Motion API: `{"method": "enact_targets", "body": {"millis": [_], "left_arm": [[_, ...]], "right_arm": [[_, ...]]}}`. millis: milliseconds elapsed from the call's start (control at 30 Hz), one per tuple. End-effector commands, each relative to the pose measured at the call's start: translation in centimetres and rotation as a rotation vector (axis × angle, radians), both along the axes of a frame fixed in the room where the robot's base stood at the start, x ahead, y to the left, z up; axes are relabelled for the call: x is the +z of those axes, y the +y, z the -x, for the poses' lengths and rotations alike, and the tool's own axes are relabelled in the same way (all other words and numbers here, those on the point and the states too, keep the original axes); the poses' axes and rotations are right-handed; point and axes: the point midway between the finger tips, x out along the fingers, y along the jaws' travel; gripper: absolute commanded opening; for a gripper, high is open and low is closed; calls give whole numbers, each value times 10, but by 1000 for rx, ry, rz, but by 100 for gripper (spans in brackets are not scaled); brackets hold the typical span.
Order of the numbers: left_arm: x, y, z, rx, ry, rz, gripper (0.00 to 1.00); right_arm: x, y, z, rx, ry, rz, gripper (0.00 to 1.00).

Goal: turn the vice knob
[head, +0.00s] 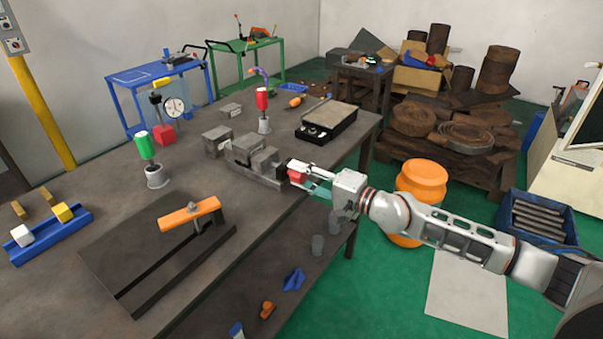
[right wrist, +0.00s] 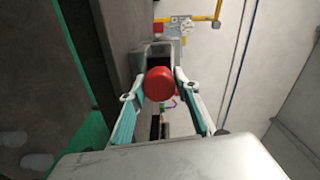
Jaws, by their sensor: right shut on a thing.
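The grey vice (head: 252,158) sits at the right edge of the dark workbench. Its red knob (head: 295,176) sticks out past the bench edge. My right gripper (head: 302,172) reaches in from the right and is shut on the red knob. In the right wrist view the round red knob (right wrist: 160,84) lies between the two fingers of my right gripper (right wrist: 163,82), with the grey vice body (right wrist: 158,54) just behind it. My left gripper is not in view.
On the workbench (head: 90,185) stand a green-handled tool (head: 145,147), a red-handled tool (head: 262,99), a dial gauge (head: 174,107) and a clamp with an orange bar (head: 189,214). An orange drum (head: 422,180) stands on the floor behind my right arm.

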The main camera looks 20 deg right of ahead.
Motion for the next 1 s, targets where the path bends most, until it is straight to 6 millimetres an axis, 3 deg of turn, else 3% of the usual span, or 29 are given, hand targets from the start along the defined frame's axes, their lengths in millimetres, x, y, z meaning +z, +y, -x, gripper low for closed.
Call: {"method": "enact_targets", "body": {"millis": [500, 1000], "left_arm": [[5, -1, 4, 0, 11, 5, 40], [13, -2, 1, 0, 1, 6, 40]], "right_arm": [[0, 0, 0, -1, -216, 278, 9], [-1, 0, 0, -1, -261, 337, 9]]}}
